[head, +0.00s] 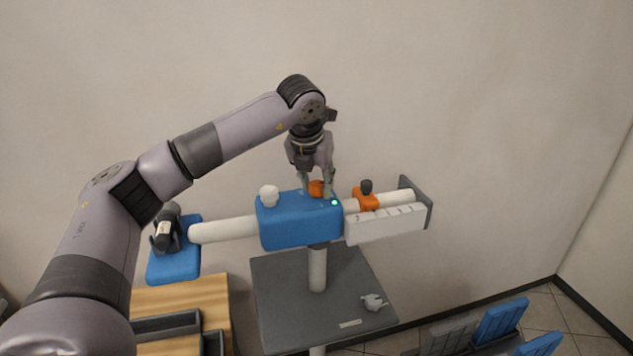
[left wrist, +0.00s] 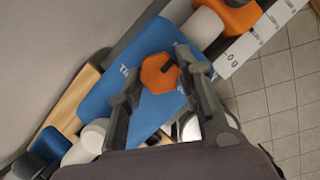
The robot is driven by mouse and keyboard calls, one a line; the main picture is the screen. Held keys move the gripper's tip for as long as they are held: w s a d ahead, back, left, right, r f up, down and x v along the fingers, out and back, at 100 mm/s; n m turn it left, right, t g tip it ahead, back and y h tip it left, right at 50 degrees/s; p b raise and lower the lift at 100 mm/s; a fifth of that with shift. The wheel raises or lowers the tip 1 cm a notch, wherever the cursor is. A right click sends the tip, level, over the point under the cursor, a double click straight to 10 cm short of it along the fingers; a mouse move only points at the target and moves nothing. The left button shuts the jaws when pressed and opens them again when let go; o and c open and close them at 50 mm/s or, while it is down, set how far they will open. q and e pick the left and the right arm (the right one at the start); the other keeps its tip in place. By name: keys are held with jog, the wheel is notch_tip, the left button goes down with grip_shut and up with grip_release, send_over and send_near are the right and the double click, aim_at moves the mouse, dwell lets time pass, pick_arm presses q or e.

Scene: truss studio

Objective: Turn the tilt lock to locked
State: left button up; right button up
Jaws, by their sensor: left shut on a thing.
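The tilt lock is an orange, six-sided knob (head: 316,188) on top of the blue housing (head: 300,225). In the left wrist view the knob (left wrist: 159,74) shows a dark mark near its edge, with part of a white label on the blue face beside it. My left gripper (head: 317,185) reaches down from above and is shut on the knob, one finger on each side. The fingers (left wrist: 163,85) hide part of the label, so I cannot read the lock's setting. My right gripper is in neither view.
A white knob (head: 268,195) stands left of the lock, and a green light (head: 334,203) glows at its right. An orange slider (head: 366,200) rides the white beam above a scale (head: 385,224). A blue pan (head: 174,264) with a black item is at the left.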

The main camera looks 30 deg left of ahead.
pick_arm(q)
jog(key=shift+m, duration=0.3)
jog(key=shift+a+f+m+h+b, duration=0.1)
jog(key=shift+m+h+b, duration=0.25)
jog(key=shift+m, duration=0.15)
jog(key=shift+a+m+h, duration=0.1)
jog(key=shift+m+h, duration=0.15)
jog(key=shift+m, duration=0.55)
jog(key=shift+m+h, duration=0.4)
jog(key=shift+m, duration=0.5)
jog(key=m+h, duration=0.1)
jog(key=m, duration=0.1)
jog(key=shift+a+m, duration=0.1)
jog(key=shift+m, duration=0.3)
jog(key=m+p, duration=0.1)
jog(key=m+h+p, duration=0.1)
jog(key=m, duration=0.1)
jog(key=m+g+p, duration=0.1)
jog(key=m, duration=0.1)
jog(key=shift+w+a+r+h, duration=0.15)
jog(key=shift+r+h, duration=0.1)
jog(key=shift+h, duration=0.15)
jog(key=m+g+p, duration=0.1)
jog(key=m, duration=0.1)
jog(key=m+p, duration=0.2)
jog(key=m, duration=0.1)
jog(key=shift+w+f+g+h, duration=0.1)
jog(key=shift+g+h, duration=0.3)
jog(key=o, duration=1.2)
jog(key=shift+c, duration=0.2)
